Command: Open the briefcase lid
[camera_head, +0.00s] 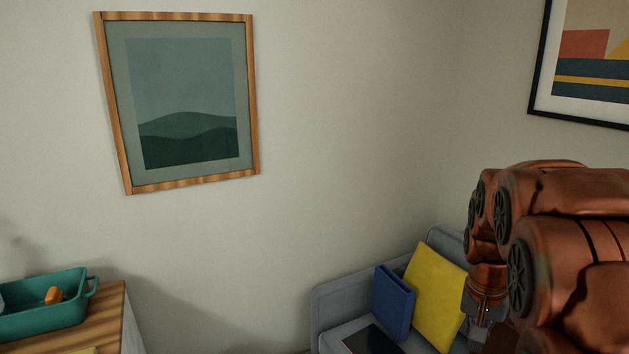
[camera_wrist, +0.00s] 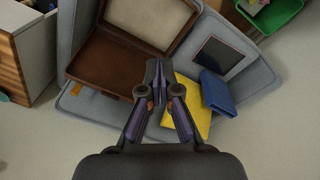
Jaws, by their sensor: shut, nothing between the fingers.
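The brown briefcase (camera_wrist: 105,68) lies on the grey sofa in the wrist view. Its lid (camera_wrist: 155,22) stands raised at the back, with a pale lining showing, and the dark brown inside of the base is in view. My gripper (camera_wrist: 156,72) is shut and empty, with its fingertips together in front of the briefcase's right side in the picture. I cannot tell whether the fingertips touch the case. The briefcase does not show in the head view, where my arm covers the right side.
On the grey sofa (camera_head: 335,305) are a yellow cushion (camera_head: 437,290), a blue book-like object (camera_head: 392,302) and a dark tablet (camera_head: 370,340). A green bin (camera_wrist: 277,14) stands at the upper right in the wrist view. A teal tray (camera_head: 50,312) sits on a wooden top at left.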

